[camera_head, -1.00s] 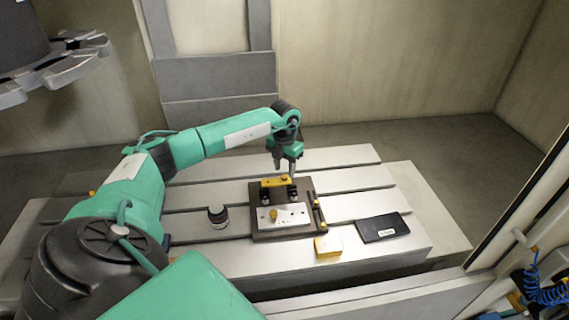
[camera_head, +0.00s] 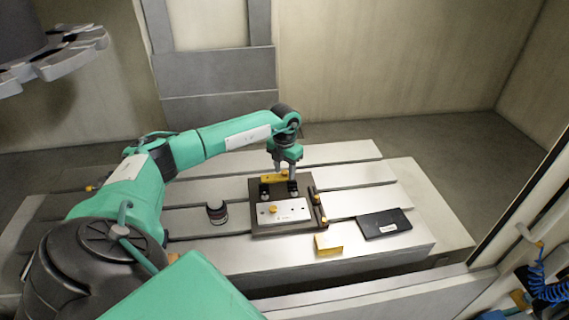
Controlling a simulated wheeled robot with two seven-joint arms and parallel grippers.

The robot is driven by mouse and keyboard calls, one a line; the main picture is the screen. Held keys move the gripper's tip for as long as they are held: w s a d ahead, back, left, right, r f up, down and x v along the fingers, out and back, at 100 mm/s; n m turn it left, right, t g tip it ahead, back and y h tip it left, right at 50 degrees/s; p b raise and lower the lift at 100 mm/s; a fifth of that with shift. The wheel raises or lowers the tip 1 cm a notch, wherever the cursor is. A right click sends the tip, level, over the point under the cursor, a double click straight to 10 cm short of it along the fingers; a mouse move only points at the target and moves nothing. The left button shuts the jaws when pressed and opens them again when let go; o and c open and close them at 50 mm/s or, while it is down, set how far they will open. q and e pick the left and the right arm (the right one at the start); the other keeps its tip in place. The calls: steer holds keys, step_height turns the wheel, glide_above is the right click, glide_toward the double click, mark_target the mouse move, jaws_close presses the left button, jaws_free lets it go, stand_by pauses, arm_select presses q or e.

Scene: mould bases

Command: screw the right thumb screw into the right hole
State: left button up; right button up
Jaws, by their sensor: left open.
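A white plate (camera_head: 297,214) with small dark holes lies on a dark base (camera_head: 258,230) on the table. One yellow thumb screw (camera_head: 273,209) stands on the plate, left of its middle. My left gripper (camera_head: 284,172) points down over this bar. It is open, its two fingers apart around the knob; contact is too small to tell. My right gripper is not in view.
A dark round pot (camera_head: 217,213) stands left of the base. A yellow and white block (camera_head: 328,243) and a flat black case (camera_head: 384,224) lie to the right. The slotted metal table (camera_head: 345,205) has free room between them. A grey toothed ring (camera_head: 70,55) hangs at upper left.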

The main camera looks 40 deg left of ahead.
arm_select(q)
jaws_close()
steer(key=shift+r, duration=0.1)
